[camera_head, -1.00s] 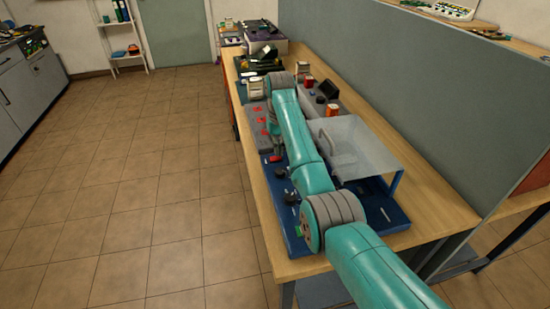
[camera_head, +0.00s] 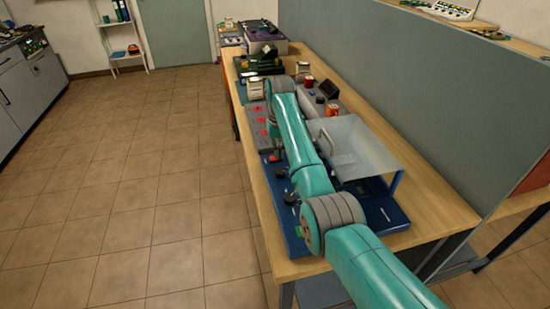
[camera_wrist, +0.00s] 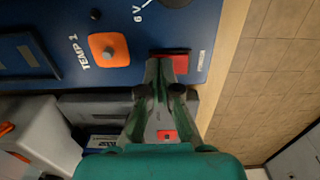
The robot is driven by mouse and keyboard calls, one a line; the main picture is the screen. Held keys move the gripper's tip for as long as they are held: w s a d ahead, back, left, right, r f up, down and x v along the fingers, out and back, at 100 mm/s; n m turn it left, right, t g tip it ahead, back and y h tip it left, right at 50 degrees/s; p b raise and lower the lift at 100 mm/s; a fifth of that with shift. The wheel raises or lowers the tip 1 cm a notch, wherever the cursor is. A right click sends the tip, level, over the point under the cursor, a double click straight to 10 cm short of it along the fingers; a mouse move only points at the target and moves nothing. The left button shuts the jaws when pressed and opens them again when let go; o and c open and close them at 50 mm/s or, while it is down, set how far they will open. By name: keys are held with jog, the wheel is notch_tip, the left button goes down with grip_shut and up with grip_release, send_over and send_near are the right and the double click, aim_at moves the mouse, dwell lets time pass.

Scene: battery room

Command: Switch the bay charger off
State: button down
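A blue panel (camera_head: 394,216) lies on the bench under my arm and fills the top of the wrist view (camera_wrist: 200,16). A red switch-like piece (camera_wrist: 179,64) sits near the panel's edge. My gripper (camera_wrist: 160,62) has its fingertips close together at this red piece and partly hides it. I cannot tell whether they touch it. No name marks any unit as the bay charger.
A clear raised cover (camera_head: 360,150) stands over the blue panel's right side. A grey unit with red switches (camera_head: 258,128) lies beyond. A grey-green partition (camera_head: 400,90) borders the bench (camera_head: 440,200) on the right. The tiled floor (camera_head: 120,190) at left is clear.

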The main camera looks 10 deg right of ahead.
jog(key=shift+f, duration=0.2)
jog(key=shift+r, duration=3.5)
jog(key=shift+a, duration=0.1)
